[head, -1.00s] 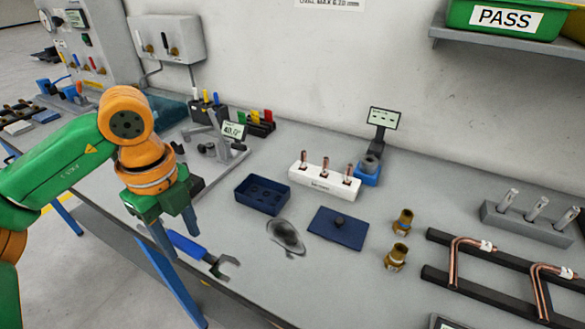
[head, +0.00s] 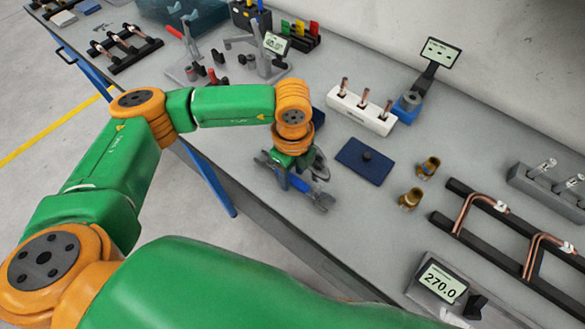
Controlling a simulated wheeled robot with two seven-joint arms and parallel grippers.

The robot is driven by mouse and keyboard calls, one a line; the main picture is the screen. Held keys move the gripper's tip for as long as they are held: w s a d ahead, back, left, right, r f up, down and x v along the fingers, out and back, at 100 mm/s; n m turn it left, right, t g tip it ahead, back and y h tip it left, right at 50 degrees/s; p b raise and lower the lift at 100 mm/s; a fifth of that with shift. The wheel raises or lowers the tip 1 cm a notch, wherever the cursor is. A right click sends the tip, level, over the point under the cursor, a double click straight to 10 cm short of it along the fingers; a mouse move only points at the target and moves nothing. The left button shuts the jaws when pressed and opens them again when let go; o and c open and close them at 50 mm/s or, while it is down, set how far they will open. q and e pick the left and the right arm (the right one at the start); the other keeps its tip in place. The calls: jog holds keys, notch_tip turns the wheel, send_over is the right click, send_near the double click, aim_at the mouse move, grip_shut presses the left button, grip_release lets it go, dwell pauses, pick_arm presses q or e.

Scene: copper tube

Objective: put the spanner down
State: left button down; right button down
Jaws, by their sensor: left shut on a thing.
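The spanner has a blue handle (head: 299,184) and a grey open jaw (head: 323,200). It shows in the head view near the front edge of the bench, with its jaw toward the lower right. My left gripper (head: 286,180) points down and is shut on the spanner's handle, hiding part of it. I cannot tell whether the spanner touches the bench top or is slightly above it. My right gripper is not in view.

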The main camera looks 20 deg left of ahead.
aim_at(292, 178)
pick_arm(q)
jog(key=shift+f, duration=0.45)
jog(key=shift+c, duration=1.7)
grip_release()
jog(key=shift+r, duration=0.6)
notch_tip(292, 178, up, 11)
jog(key=b, duration=0.2)
